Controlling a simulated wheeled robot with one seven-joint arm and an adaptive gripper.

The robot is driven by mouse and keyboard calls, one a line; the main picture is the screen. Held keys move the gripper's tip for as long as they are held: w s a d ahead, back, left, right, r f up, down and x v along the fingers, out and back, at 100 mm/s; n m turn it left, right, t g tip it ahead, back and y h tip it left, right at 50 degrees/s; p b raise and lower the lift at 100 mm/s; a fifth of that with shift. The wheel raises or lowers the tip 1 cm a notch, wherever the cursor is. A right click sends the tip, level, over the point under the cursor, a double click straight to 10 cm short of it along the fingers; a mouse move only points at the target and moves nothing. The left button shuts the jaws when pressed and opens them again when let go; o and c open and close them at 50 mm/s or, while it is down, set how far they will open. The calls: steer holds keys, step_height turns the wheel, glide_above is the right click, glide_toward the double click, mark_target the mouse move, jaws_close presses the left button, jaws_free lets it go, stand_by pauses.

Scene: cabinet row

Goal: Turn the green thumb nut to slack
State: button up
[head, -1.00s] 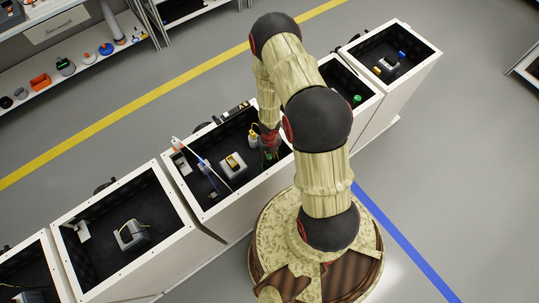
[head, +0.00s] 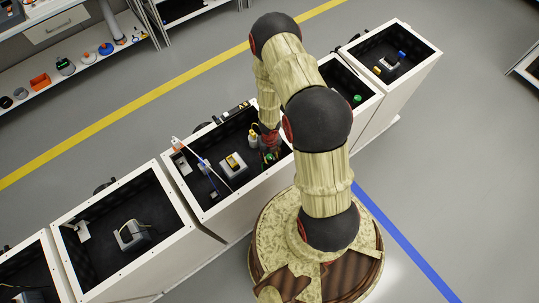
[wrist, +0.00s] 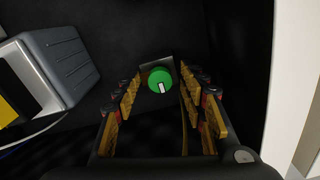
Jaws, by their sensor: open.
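The green thumb nut (wrist: 158,75) is a round green knob with a white mark on its lower face, in front of a grey bracket (wrist: 153,62). In the wrist view it sits between the far ends of my gripper's fingers (wrist: 160,81). The fingers are open, one on each side, with dark gaps between them and the nut. I cannot tell how far beyond the nut the tips reach. In the head view my gripper (head: 270,153) is down inside the middle cabinet (head: 215,203), and the nut is mostly hidden there.
A grey block with a yellow part (wrist: 45,70) stands left of my fingers. The pale cabinet wall (wrist: 293,90) is close on the right. In the head view, a bottle with a yellow top (head: 253,139) stands near my gripper. Another green knob (head: 357,99) is in the neighbouring cabinet.

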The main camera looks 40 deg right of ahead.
steer(key=shift+r, duration=0.15)
steer(key=shift+r, duration=3.6)
steer(key=w+d+r+m+t+h+b, duration=0.1)
steer(key=w+d+r+m, duration=0.15)
steer(key=w+r, duration=0.3)
step_height(320, 180, up, 31)
steer(key=m+t+h+b, duration=0.3)
steer(key=m+b, duration=0.4)
steer(key=m, duration=1.5)
glide_above(269, 156)
steer(key=s+a+r+m+t+y+b, duration=0.1)
steer(key=s+a+r+m+y+b, duration=0.2)
steer(key=s+a+m, duration=0.6)
steer(key=s+a+r+y, duration=0.1)
steer(key=s+a+r, duration=0.1)
steer(key=s+a, duration=0.1)
steer(key=shift+s+r+t, duration=0.2)
steer(key=shift+s+t, duration=0.1)
steer(key=shift+s, duration=0.1)
